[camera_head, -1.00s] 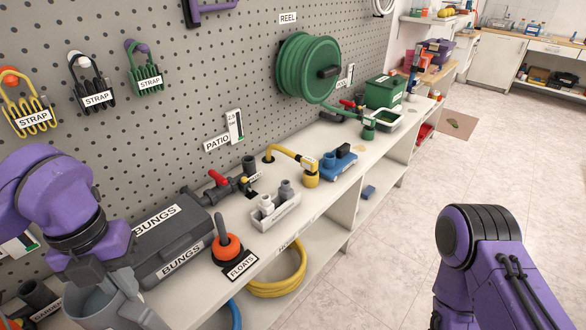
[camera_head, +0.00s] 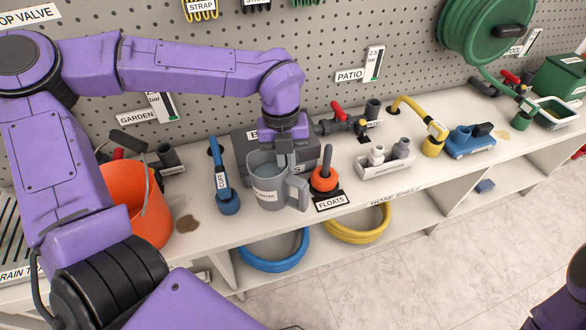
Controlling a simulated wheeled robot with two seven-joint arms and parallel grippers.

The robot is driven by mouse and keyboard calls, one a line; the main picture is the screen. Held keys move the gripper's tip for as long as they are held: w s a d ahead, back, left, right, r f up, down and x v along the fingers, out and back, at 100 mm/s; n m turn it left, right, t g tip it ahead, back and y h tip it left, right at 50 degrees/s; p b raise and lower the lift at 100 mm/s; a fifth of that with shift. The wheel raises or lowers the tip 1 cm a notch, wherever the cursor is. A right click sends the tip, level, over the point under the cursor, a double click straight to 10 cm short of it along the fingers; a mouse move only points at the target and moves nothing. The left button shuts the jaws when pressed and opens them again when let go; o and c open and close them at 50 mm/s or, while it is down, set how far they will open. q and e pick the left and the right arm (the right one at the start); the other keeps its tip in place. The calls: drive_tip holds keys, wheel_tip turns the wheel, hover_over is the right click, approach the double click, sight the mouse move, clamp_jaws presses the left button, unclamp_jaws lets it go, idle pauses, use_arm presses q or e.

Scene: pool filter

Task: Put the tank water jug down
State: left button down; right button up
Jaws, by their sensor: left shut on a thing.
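The tank water jug (camera_head: 266,188) is a grey jug with a label on its front and a handle on its right side. My left gripper (camera_head: 284,158) reaches down from above and is shut on the jug at its rim. The jug looks upright, in front of the dark bungs box (camera_head: 243,143), at the front of the bench shelf (camera_head: 400,181). I cannot tell whether its base touches the shelf. Only a dark purple part of my right arm shows at the lower right; its gripper is out of view.
An orange bucket (camera_head: 140,205) and a brown stain (camera_head: 187,223) are further left. A white adaptor tray (camera_head: 385,165) is further right.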

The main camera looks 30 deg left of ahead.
use_arm(q)
drive_tip(key=f, duration=0.1)
drive_tip(key=w+f, duration=0.1)
drive_tip(key=f, duration=0.3)
drive_tip(key=shift+w+d, duration=0.2)
drive_tip(key=shift+w, duration=0.2)
drive_tip(key=c, duration=1.2)
unclamp_jaws()
drive_tip(key=shift+s, duration=0.1)
drive_tip(key=r, duration=0.4)
drive_tip(key=a+r, duration=0.1)
drive_tip(key=r, duration=0.7)
drive_tip(key=shift+w+a, duration=0.15)
drive_tip(key=shift+w, duration=0.1)
